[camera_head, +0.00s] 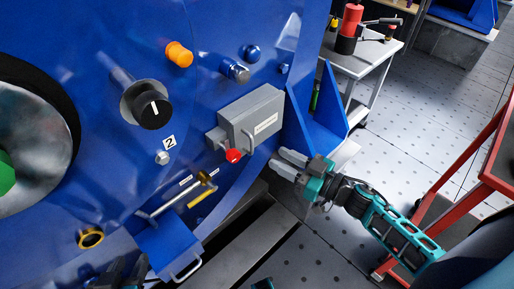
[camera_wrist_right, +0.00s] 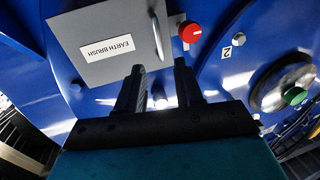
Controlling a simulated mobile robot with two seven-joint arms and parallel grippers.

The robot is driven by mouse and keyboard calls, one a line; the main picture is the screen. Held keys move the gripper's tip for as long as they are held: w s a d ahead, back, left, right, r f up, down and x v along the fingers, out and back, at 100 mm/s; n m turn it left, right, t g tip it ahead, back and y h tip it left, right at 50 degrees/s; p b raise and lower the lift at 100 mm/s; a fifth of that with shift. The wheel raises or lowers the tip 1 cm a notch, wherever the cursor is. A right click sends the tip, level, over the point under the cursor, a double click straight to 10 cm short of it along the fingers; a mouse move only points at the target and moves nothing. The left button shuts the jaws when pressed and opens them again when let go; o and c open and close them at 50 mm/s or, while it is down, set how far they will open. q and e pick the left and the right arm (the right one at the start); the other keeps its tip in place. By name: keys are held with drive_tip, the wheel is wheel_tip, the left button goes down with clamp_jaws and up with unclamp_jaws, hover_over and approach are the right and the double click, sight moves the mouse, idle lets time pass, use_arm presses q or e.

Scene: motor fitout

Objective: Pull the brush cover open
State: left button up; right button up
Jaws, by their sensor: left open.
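The brush cover is a grey box (camera_head: 251,121) on the blue motor housing, shut, with a label on its face. In the right wrist view the grey cover (camera_wrist_right: 98,60) reads "EARTH BRUSH". A thin bar handle (camera_head: 247,139) is at its lower edge; it also shows in the right wrist view (camera_wrist_right: 157,36), beyond the fingertips. My right gripper (camera_head: 287,164) is open and empty, to the lower right of the cover and apart from the handle. Its fingers (camera_wrist_right: 158,75) point toward the cover's handle side. My left gripper (camera_head: 127,269) is at the bottom edge, mostly cut off.
A red knob (camera_head: 234,155) sits close beside the cover handle. A blue flap with a handle (camera_head: 170,246) and a yellow-and-grey rod (camera_head: 180,195) are at lower left. A blue bracket (camera_head: 320,115) stands right of the cover. A red frame (camera_head: 462,195) stands at right over the floor.

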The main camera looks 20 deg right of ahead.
drive_tip(key=b+x, duration=0.1)
drive_tip(key=x, duration=0.7)
clamp_jaws()
idle(0.6)
idle(0.7)
